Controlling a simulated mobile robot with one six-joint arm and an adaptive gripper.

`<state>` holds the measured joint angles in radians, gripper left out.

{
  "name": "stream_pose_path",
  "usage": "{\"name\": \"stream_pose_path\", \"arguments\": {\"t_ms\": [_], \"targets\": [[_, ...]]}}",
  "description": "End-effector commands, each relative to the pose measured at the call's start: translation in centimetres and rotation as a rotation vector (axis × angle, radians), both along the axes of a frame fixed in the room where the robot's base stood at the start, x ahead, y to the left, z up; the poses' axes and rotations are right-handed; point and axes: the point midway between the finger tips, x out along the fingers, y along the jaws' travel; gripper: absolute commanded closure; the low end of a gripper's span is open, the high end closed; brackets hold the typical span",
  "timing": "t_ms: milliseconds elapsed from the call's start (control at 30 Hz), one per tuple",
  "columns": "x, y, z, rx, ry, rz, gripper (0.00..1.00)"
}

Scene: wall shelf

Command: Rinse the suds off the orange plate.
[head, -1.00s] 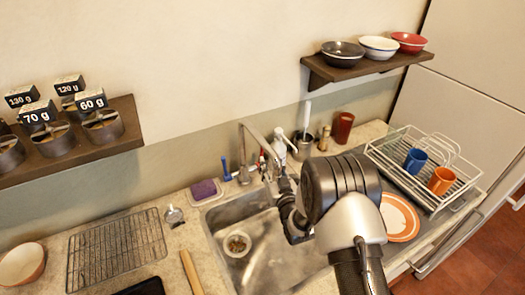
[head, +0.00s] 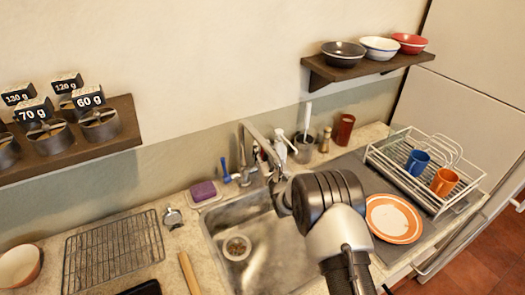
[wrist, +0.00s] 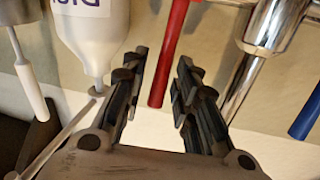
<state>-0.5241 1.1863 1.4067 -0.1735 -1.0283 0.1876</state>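The orange plate (head: 393,218), with a pale centre, lies on the grey mat right of the sink; I cannot make out suds on it. The sink (head: 262,262) shows no plate in its visible part. The chrome tap (head: 257,137) stands behind the sink and also shows in the wrist view (wrist: 270,35). My gripper (wrist: 158,85) is open beside the tap, partly hidden by my arm in the head view. A red bar (wrist: 173,55) shows in the gap between the fingers, with no clear contact. A blue bar (wrist: 306,115) is at the right.
A white bottle (wrist: 92,35) is close to my left finger in the wrist view. A purple sponge (head: 203,191) lies behind the sink's left. The dish rack (head: 455,185) holds a blue mug (head: 417,162) and an orange mug (head: 444,182). A shelf (head: 365,67) with bowls hangs above.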

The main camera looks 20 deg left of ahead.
Motion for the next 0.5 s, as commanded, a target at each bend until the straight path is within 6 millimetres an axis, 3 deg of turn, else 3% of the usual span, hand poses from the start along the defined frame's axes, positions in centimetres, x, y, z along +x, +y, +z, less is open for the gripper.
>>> {"name": "stream_pose_path", "arguments": {"t_ms": [367, 500], "targets": [[-0.01, -0.01, 0.02, 0.001, -0.001, 0.000, 1.00], [-0.01, -0.01, 0.03, 0.001, -0.001, 0.000, 1.00]]}}
